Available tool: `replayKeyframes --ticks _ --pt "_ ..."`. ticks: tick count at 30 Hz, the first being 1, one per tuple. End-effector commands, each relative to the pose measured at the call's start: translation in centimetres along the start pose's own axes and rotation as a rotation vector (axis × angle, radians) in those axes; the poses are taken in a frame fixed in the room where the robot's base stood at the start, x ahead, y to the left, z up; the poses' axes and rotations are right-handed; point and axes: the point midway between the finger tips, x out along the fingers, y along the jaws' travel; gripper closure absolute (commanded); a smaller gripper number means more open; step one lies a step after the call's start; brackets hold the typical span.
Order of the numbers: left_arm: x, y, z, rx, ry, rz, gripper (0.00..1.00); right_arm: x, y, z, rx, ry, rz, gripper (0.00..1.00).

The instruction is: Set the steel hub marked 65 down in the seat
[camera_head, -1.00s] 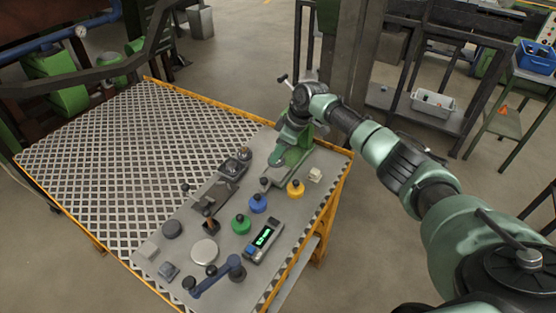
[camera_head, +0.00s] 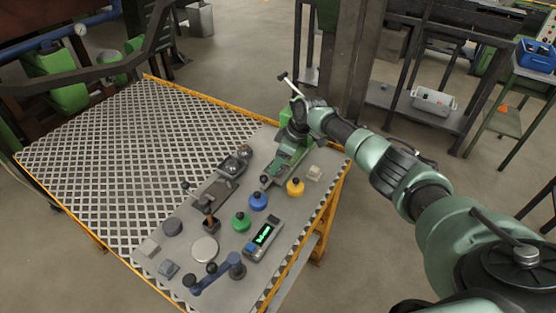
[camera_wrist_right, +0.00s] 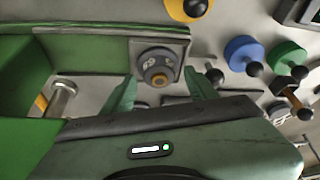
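The steel hub (camera_wrist_right: 157,66), a dark stepped cylinder with a number on its top face, shows in the right wrist view. It lies over a grey square plate (camera_wrist_right: 180,50) at the end of the green fixture (camera_wrist_right: 95,38); its underside is hidden, so I cannot tell how fully it sits. My right gripper (camera_wrist_right: 161,82) has its two green fingers on either side of the hub, with narrow gaps visible. My left gripper is out of view.
Yellow (camera_head: 295,187), blue (camera_head: 258,201) and green (camera_head: 241,222) knobbed pieces stand close by. A display device (camera_head: 263,240), a blue-handled tool (camera_head: 218,275) and a pale disc (camera_head: 205,250) lie nearer. The grated table top (camera_head: 110,150) on the left is clear.

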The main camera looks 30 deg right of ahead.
Motion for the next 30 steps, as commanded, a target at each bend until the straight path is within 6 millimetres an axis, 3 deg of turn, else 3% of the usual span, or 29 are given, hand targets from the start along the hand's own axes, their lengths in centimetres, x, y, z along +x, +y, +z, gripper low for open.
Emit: replayKeyframes --ticks 10,24,30 --pt "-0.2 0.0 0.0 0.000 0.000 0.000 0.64 -1.2 0.1 -0.1 0.000 0.001 0.001 0.42" --pt "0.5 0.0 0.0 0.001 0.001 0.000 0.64 -10.3 0.1 -0.1 -0.001 0.001 0.002 0.42" --pt "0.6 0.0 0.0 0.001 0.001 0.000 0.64 -12.1 0.0 -0.1 0.000 0.001 0.000 0.42"
